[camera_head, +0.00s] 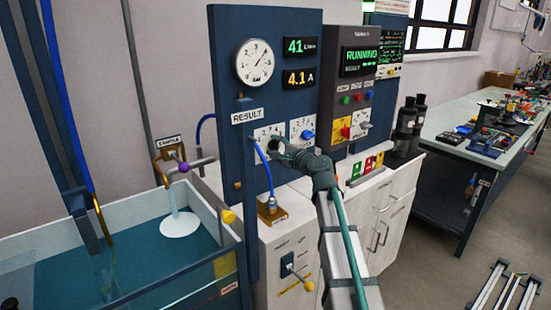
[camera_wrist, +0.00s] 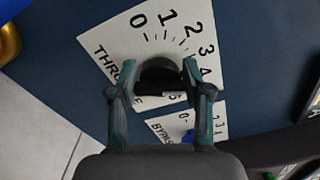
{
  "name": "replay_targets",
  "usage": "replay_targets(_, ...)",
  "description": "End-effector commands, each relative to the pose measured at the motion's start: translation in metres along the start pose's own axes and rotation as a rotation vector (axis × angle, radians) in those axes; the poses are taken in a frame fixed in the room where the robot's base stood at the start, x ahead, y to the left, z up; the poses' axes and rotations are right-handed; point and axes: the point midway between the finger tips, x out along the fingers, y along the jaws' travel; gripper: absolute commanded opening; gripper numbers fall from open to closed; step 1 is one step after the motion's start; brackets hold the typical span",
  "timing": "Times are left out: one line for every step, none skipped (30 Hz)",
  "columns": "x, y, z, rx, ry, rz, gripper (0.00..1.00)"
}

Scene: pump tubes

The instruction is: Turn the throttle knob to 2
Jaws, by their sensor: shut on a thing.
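The throttle dial plate (camera_wrist: 122,36) is white, printed with numbers from 0 upward, and fills the upper middle of the wrist view. Its black round knob (camera_wrist: 160,72) sits between the fingers of my gripper (camera_wrist: 152,84), which is shut on it with one finger on each side. In the head view the throttle plate (camera_head: 263,132) is on the blue panel, partly covered by my gripper (camera_head: 278,147). The knob's pointer is not clear to me, so I cannot tell which number it is at.
The bypass plate (camera_wrist: 212,118) with its blue knob (camera_wrist: 187,137) lies close below the throttle plate in the wrist view. Above, the panel carries a round gauge (camera_head: 255,63) and readouts showing 41 (camera_head: 294,46) and 4.1 A (camera_head: 300,78). A water tank (camera_head: 130,245) stands at left.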

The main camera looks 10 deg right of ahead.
Motion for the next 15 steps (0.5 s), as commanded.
replay_targets(0.0005,0.0068,-0.0025,-0.045,-0.001,0.000,0.14)
replay_targets(0.0005,0.0069,-0.0025,-0.074,-0.001,0.000,0.14)
replay_targets(0.0005,0.0067,-0.0023,-0.111,-0.002,-0.001,0.14)
replay_targets(0.0004,0.0068,-0.0023,-0.140,-0.002,-0.001,0.14)
replay_targets(0.0005,0.0072,-0.0024,-0.169,-0.001,0.000,0.14)
replay_targets(0.0005,0.0075,-0.0026,-0.206,-0.001,0.000,0.14)
replay_targets(0.0006,0.0074,-0.0026,-0.234,-0.001,-0.001,0.14)
replay_targets(0.0005,0.0073,-0.0025,-0.263,-0.001,-0.001,0.14)
replay_targets(0.0005,0.0074,-0.0026,-0.302,-0.001,-0.001,0.14)
replay_targets(0.0006,0.0077,-0.0028,-0.329,-0.001,-0.001,0.14)
replay_targets(0.0007,0.0079,-0.0029,-0.358,-0.001,-0.001,0.14)
replay_targets(0.0006,0.0079,-0.0029,-0.396,-0.001,-0.001,0.14)
replay_targets(0.0006,0.0078,-0.0028,-0.424,-0.001,-0.001,0.14)
replay_targets(0.0005,0.0078,-0.0028,-0.453,-0.001,-0.001,0.14)
replay_targets(0.0007,0.0081,-0.0029,-0.489,-0.001,0.000,0.14)
